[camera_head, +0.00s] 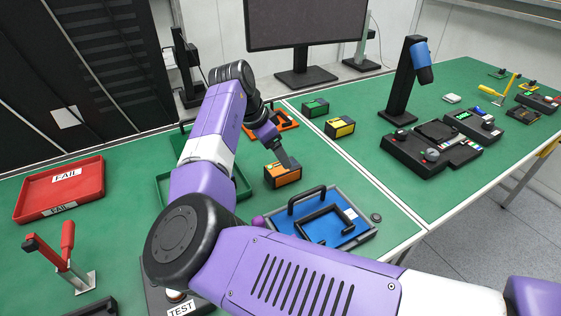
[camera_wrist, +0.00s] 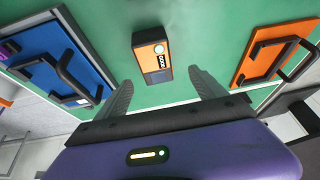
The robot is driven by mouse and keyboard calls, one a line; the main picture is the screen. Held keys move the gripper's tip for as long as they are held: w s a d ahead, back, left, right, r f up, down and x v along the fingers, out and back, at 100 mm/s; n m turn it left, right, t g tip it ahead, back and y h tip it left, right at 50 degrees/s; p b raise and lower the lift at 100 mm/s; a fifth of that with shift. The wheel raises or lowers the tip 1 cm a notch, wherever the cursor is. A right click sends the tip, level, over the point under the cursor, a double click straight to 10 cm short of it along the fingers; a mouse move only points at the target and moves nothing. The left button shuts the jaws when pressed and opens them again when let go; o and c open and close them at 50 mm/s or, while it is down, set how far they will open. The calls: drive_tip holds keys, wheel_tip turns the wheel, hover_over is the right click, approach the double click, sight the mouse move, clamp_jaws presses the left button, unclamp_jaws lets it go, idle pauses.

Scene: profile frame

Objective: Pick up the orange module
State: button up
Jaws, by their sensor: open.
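The orange module (camera_head: 283,175) is a small block with an orange top and dark sides, resting on the green table. In the wrist view the orange module (camera_wrist: 152,54) lies just beyond the fingertips, roughly centred between them. My gripper (camera_wrist: 161,80) is open and empty, its two grey fingers spread on either side of the module's near end. In the head view my gripper (camera_head: 286,160) reaches down close above the module. One finger partly overlaps the module there. Whether a finger touches it, I cannot tell.
A blue frame with black handles (camera_head: 335,222) lies near the front edge, and an orange frame (camera_head: 284,120) lies behind. Green (camera_head: 315,107) and yellow (camera_head: 340,127) modules stand to the right. A green tray (camera_head: 163,188) and a red FAIL tray (camera_head: 62,192) are left.

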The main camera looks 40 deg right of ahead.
sight(283, 172)
drive_tip(key=shift+w+a, duration=0.1)
drive_tip(key=shift+a, duration=0.3)
drive_tip(key=shift+f+y, duration=0.2)
drive_tip(key=shift+y, duration=0.1)
drive_tip(key=x, duration=0.2)
drive_tip(key=p+x, duration=0.1)
drive_tip(key=x, duration=0.4)
drive_tip(key=shift+s+d+r+p, duration=0.15)
drive_tip(key=shift+s+p, duration=0.15)
drive_tip(key=shift+p, duration=0.05)
drive_tip(key=shift+f, duration=0.25)
drive_tip(key=shift+f, duration=0.25)
drive_tip(key=c, duration=1.6)
